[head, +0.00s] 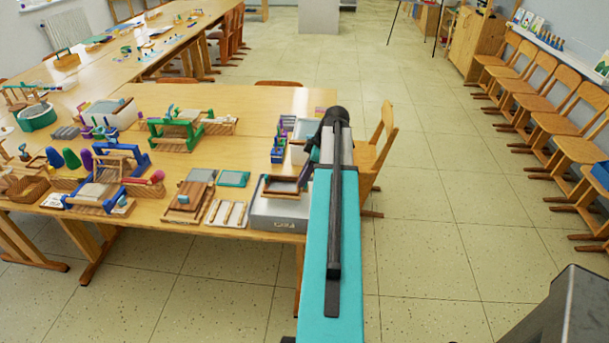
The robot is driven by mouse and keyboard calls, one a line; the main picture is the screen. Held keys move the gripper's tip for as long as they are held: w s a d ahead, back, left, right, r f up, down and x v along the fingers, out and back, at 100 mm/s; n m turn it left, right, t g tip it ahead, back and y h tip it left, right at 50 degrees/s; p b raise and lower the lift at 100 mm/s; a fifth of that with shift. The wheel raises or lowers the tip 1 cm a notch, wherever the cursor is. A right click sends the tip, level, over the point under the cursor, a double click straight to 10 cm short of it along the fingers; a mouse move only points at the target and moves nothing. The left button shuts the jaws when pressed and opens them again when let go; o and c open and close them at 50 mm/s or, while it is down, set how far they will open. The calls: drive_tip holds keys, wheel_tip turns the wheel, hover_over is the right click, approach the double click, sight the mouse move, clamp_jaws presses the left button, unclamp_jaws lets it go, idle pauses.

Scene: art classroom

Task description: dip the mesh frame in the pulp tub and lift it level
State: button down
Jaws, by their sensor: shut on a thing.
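The mesh frame (283,186), a small dark flat screen with a wooden edge, is over the grey pulp tub (278,222) at the table's right front corner. My gripper (303,178) reaches down from the dark wrist and is shut on the frame's right side. The frame looks roughly level. I cannot tell whether it touches the pulp, as the tub's inside is mostly hidden by the frame. My teal arm covers the area just right of the tub.
A white tray with rollers (228,213) and a wooden press board (187,203) are left of the tub. A pale bin (299,153) stands behind it. A wooden chair (375,150) is close on the right.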

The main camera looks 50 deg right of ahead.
drive_tip(key=shift+f+b, duration=2.35)
drive_tip(key=shift+f, duration=1.85)
drive_tip(key=shift+r, duration=0.15)
drive_tip(key=shift+r+p, duration=1.7)
drive_tip(key=shift+r, duration=1.65)
drive_tip(key=shift+r, duration=0.1)
drive_tip(key=shift+r+p, duration=1.2)
drive_tip(key=shift+r, duration=1.2)
